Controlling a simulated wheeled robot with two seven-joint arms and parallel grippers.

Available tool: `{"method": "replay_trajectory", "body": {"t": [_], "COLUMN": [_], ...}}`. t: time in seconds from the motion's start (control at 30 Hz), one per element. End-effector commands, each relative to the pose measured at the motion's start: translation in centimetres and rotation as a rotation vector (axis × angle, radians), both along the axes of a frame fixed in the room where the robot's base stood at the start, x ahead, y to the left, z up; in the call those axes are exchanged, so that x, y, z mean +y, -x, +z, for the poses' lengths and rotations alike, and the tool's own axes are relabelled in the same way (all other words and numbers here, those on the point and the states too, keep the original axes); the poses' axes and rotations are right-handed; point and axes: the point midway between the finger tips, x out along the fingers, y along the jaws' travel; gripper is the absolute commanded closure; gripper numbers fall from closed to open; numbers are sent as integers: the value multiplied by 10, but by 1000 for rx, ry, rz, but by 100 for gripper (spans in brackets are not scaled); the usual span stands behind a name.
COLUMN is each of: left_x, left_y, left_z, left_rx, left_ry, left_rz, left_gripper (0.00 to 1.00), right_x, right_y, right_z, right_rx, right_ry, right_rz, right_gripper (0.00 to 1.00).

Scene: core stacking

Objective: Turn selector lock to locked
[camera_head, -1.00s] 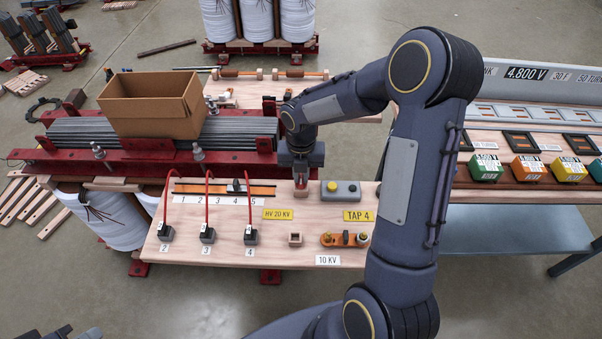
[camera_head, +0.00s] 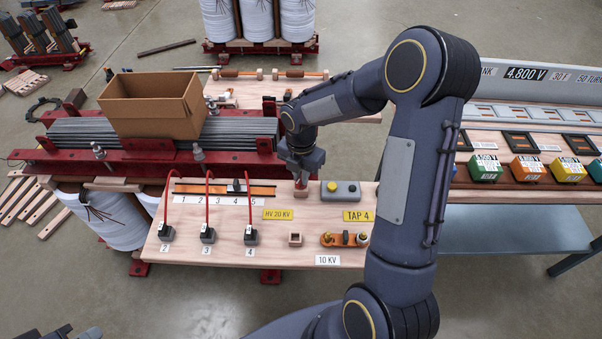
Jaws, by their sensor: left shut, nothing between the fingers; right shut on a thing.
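The wooden control board (camera_head: 215,250) lies in front of the red-framed core. On it is the selector, an orange slotted strip (camera_head: 262,191) with a dark slider (camera_head: 237,186) above the labels 1 to 5, near 4. My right gripper (camera_head: 301,182) points down just right of the strip. It is shut on a small part on a wooden block (camera_head: 301,195), likely the selector lock. The fingers hide most of that part, so I cannot tell its turn.
Red cables run to black plugs (camera_head: 208,236) at the board's left. A grey box with a yellow button (camera_head: 340,191) stands close right of the gripper. An orange piece (camera_head: 345,239) lies near the front. A cardboard box (camera_head: 152,105) rests on the core.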

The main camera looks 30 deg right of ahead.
Motion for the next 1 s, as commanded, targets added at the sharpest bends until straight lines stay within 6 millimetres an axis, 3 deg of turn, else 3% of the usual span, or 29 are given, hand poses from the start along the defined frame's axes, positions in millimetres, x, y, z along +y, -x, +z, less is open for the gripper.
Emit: {"method": "replay_trajectory", "body": {"t": [1.0], "left_x": [0], "left_y": [0], "left_z": [-7], "left_rx": [0], "left_ry": [0], "left_rz": [0], "left_gripper": [100], "right_x": [0], "right_y": [-1], "right_z": [0], "right_rx": [-2], "right_ry": [-1], "right_rz": [-914], "right_gripper": [100]}}
